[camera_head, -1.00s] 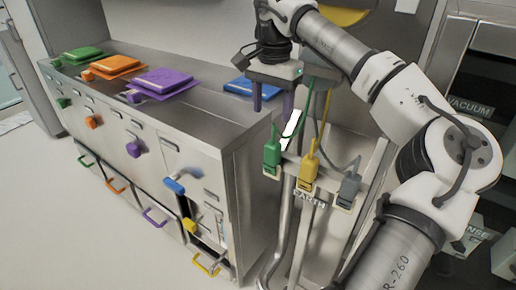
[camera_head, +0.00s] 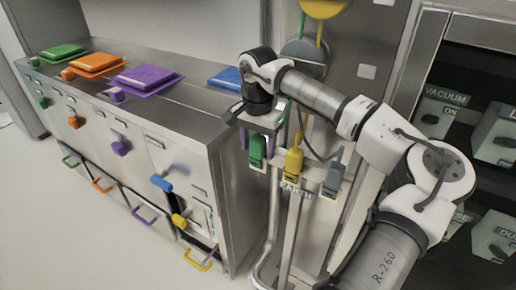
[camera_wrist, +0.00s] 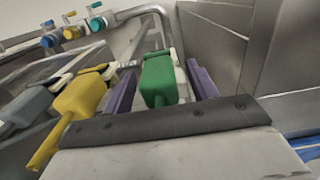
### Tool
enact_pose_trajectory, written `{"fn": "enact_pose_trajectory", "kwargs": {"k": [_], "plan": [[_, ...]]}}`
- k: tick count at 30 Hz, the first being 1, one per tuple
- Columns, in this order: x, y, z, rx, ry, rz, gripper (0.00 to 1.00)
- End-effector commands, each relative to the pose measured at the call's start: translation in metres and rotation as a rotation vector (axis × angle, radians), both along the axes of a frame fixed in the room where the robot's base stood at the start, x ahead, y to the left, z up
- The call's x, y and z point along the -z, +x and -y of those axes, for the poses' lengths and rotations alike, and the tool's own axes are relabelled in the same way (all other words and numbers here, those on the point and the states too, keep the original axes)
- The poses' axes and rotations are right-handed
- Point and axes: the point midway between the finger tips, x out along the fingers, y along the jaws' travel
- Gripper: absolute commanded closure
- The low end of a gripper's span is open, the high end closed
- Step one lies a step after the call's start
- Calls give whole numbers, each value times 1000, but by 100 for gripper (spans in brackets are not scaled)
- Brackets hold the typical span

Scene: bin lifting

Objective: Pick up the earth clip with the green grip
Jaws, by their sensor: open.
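The earth clip with the green grip (camera_head: 257,150) hangs at the left end of the EARTH rail. In the wrist view the green grip (camera_wrist: 159,80) lies between the two purple fingers of my gripper (camera_wrist: 161,88). The fingers are open, one on each side of it, with a gap visible at least on the left. The yellow clip (camera_head: 293,162) and the grey clip (camera_head: 333,179) hang to the right on the same rail.
A steel cabinet (camera_head: 200,120) with coloured knobs and handles stands to the left. Orange (camera_head: 95,63), purple and other coloured pads lie on its top. The yellow clip (camera_wrist: 80,97) is close beside my left finger in the wrist view. Cables rise behind the rail.

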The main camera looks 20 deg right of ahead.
Motion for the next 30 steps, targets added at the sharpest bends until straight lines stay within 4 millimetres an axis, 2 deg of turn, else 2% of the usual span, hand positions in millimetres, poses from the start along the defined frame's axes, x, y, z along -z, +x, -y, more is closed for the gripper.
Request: {"fn": "enact_pose_trajectory", "kwargs": {"k": [3,8,21,30], "plan": [[8,0,0,-1,-1,-1,42],[8,0,0,0,0,0,42],[8,0,0,0,0,0,98],[5,0,0,0,-1,2,98]]}}
